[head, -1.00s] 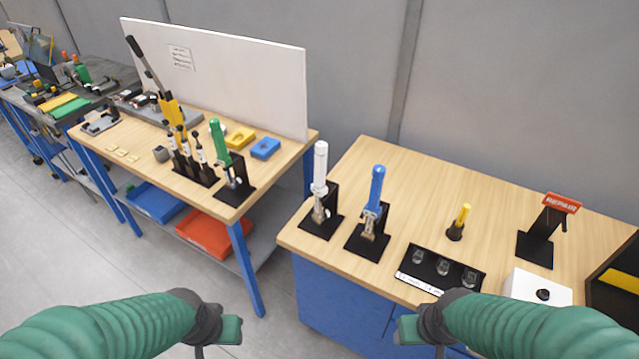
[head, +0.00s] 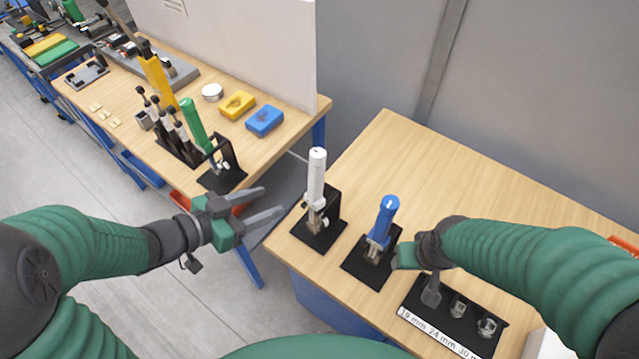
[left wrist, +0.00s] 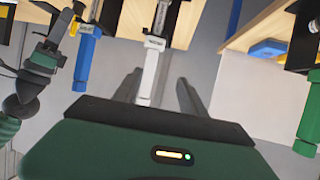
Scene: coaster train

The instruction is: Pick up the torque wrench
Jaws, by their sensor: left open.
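Several wrench-like tools stand in black holders, and I cannot tell which one the task means. A white-handled one (head: 316,178) and a blue-handled one (head: 384,218) stand on the right bench; a green-handled one (head: 194,125) stands on the left bench. My left gripper (head: 274,202) is open and empty, left of the white tool and pointing toward it. In the left wrist view the white handle (left wrist: 149,75) shows between the fingers, beyond them, apparently untouched.
A black socket tray (head: 450,315) with size labels lies in front of my right gripper. The left bench holds a yellow block (head: 237,105), a blue block (head: 264,121) and several black-handled tools. A gap separates the benches. The right bench's back is clear.

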